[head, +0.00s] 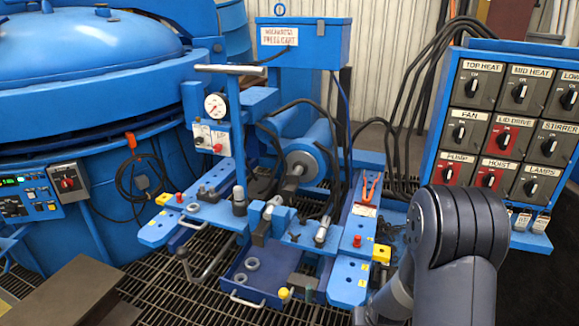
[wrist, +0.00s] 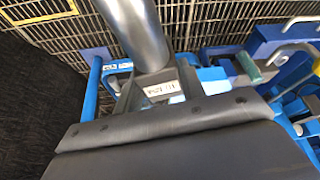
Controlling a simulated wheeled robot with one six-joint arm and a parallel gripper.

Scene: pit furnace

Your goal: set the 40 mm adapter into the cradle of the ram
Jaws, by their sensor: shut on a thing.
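The press cart's ram (head: 310,150) is a blue cylinder with a grey front end and a short rod, lying at mid-cart in the head view. A blue block (head: 275,213) stands in front of the rod; I cannot clearly make out the cradle there. My arm hides my gripper in the head view. In the wrist view the dark front of my gripper (wrist: 160,118) fills the lower part. Beyond it is a grey piece with a white label (wrist: 162,90), apparently the 40 mm adapter, partly hidden. Its label is not readable. My gripper is shut and right of the ram.
A blue tray (head: 240,290) at the cart's front holds grey rings (head: 250,264). Red-handled pliers (head: 370,187) lie on the right rail. A switch panel (head: 505,120) stands at right, the furnace (head: 90,60) at left.

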